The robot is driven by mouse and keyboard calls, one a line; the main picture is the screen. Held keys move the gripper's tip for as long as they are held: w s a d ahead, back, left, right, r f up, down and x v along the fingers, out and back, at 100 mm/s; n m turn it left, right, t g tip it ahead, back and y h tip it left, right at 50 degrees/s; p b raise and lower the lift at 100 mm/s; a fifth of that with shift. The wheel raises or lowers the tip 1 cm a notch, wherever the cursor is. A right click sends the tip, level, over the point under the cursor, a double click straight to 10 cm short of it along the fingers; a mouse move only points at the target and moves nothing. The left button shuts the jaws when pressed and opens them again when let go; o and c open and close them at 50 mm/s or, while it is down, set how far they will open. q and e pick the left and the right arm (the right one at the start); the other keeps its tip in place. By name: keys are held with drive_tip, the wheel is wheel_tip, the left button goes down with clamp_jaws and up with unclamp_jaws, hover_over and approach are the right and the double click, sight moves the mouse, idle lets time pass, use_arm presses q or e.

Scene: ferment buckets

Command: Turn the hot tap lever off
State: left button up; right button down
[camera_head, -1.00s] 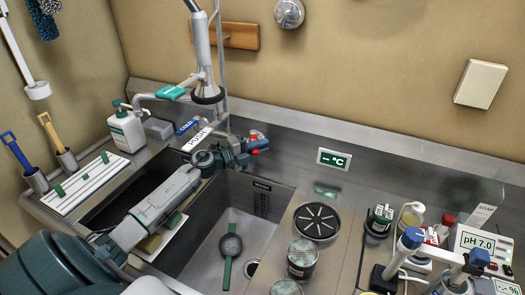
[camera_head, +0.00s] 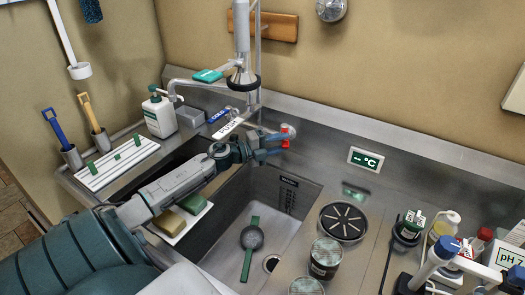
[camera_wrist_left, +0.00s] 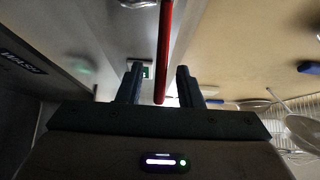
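The red hot tap lever (camera_head: 288,133) is at the back of the sink, near the base of the tall spray tap (camera_head: 243,60). My left gripper (camera_head: 277,146) reaches it from the left, over the sink. In the left wrist view the red lever (camera_wrist_left: 163,55) runs down between my two dark fingers (camera_wrist_left: 160,85). The fingers are apart, with a gap on each side of the lever. In the head view my gripper hides the lever's lower part. My right gripper is not in view.
A blue COLD tag (camera_head: 219,116) and a white PUSH tag (camera_head: 231,126) are left of my gripper. Jars and a pH meter (camera_head: 510,255) stand on the right counter.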

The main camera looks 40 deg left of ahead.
use_arm(q)
drive_tip(key=v, duration=0.7)
idle(0.3)
drive_tip(key=shift+s+f, duration=0.1)
drive_tip(key=shift+s, duration=0.05)
idle(0.3)
